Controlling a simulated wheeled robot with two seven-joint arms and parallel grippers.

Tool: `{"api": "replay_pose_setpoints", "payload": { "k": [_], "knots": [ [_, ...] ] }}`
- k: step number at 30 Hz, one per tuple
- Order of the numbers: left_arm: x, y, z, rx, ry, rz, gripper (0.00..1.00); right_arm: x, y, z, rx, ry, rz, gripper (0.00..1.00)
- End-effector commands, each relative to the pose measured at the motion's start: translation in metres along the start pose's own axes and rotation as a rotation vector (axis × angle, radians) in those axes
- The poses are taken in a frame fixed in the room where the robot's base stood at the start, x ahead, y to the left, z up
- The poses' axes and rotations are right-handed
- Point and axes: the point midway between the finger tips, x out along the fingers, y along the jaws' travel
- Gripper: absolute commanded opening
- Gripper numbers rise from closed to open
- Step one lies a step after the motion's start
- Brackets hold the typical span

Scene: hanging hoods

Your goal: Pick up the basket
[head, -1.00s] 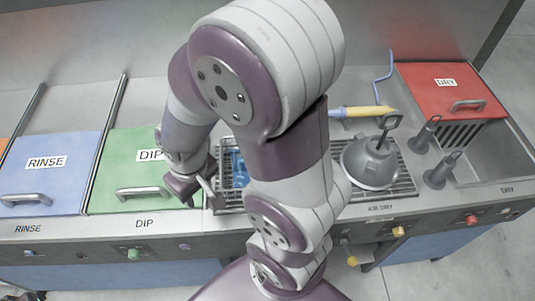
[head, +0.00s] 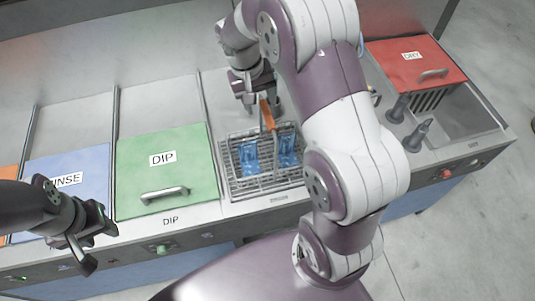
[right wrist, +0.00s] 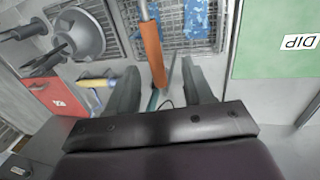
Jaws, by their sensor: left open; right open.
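The wire basket (head: 270,171) sits on the metal counter right of the green DIP lid, with blue pieces (head: 250,157) in it. Its orange handle (head: 267,115) stands up above it. My right gripper (head: 259,108) is open at the upper part of this handle. In the right wrist view the orange handle (right wrist: 152,52) lies between the two spread fingers of my right gripper (right wrist: 160,72), with gaps on both sides. The basket's mesh (right wrist: 172,22) shows beyond it. My left gripper (head: 95,240) is open and empty at the lower left, in front of the counter.
The green DIP lid (head: 190,165) and blue RINSE lid (head: 85,160) are closed on the left. A red DRY lid (head: 410,62) and grey nozzles (head: 418,135) are on the right. The right wrist view shows a grey funnel-like hood (right wrist: 78,35) and a yellow-handled tool (right wrist: 95,82).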

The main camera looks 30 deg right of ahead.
Motion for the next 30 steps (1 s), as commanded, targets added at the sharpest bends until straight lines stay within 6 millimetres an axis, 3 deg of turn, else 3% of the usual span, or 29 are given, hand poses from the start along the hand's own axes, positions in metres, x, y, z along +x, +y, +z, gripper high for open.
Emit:
{"api": "replay_pose_setpoints", "payload": {
  "k": [8,12,20,21,25,26,30],
  "knots": [
    [-0.026,0.000,-0.004,0.000,0.002,0.000,0.44,0.033,0.005,0.001,-0.002,-0.006,0.000,0.51],
    [-0.034,0.000,-0.005,0.000,0.003,0.000,0.44,0.060,0.006,0.000,-0.003,-0.003,-0.001,0.51],
    [-0.033,0.000,-0.004,0.000,0.002,0.000,0.44,0.071,0.005,0.000,-0.001,0.001,-0.002,0.51],
    [-0.033,0.000,-0.004,0.000,0.002,0.000,0.44,0.071,0.005,0.000,-0.001,0.001,-0.002,0.48],
    [-0.033,0.000,-0.004,0.000,0.002,0.000,0.44,0.071,0.005,-0.001,-0.002,0.001,-0.002,0.06],
    [-0.033,0.000,-0.004,0.000,0.002,0.000,0.44,0.071,0.005,-0.001,-0.002,0.001,-0.002,0.00],
    [-0.034,0.000,-0.004,0.000,0.002,0.000,0.44,0.069,0.005,-0.002,-0.001,0.005,-0.003,0.00]
  ]
}}
